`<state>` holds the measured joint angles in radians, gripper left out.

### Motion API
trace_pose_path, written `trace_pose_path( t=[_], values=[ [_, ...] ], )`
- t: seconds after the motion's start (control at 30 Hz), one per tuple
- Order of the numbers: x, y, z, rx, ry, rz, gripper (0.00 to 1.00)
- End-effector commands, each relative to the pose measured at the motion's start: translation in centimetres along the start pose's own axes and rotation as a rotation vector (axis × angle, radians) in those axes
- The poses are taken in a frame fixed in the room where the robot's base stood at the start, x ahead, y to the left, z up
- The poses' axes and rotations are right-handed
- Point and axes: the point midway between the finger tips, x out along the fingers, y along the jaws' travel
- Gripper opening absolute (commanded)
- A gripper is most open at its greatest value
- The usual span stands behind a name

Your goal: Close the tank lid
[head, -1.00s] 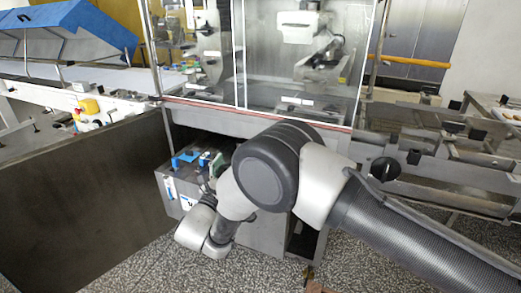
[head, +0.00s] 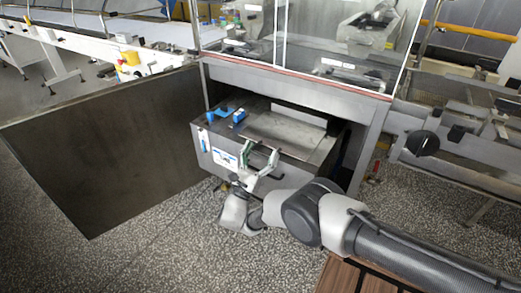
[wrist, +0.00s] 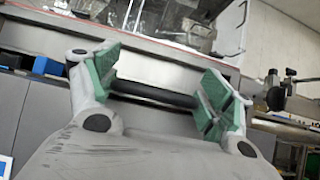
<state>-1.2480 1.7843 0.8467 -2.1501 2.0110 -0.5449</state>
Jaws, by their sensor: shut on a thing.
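The metal tank (head: 208,160) stands in the opening under the glazed machine in the head view. Its grey lid (head: 290,133) is a flat plate over the top of the tank; I cannot tell whether it lies fully down. My gripper (head: 259,160) is at the lid's front edge. In the wrist view, my gripper (wrist: 163,88) has its green pads wide apart, with a black bar handle (wrist: 150,94) spanning between them. The pads meet the bar at its ends.
A large dark open door panel (head: 105,150) stands left of the tank. Blue parts (head: 222,115) sit on the tank's left top. A frame post (head: 372,150) stands at the right, with a conveyor (head: 470,110) beyond.

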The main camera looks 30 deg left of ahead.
Motion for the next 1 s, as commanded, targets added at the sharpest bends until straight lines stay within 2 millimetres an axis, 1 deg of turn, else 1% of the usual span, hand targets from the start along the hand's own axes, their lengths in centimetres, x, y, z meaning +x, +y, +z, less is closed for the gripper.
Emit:
trace_pose_path(
  t=[0.23,0.27,0.3,0.77,0.87,1.0],
  values=[
    [0.0,0.2,0.1,0.004,0.001,0.003,0.37],
    [0.0,0.2,0.1,0.004,0.001,0.004,0.86],
    [0.0,0.2,0.1,0.004,0.001,0.003,0.89],
    [0.1,0.2,0.2,0.002,0.004,0.001,0.89],
    [0.4,0.5,0.7,0.003,0.021,0.002,0.89],
    [1.5,1.3,2.0,0.005,0.080,0.001,0.89]
  ],
)
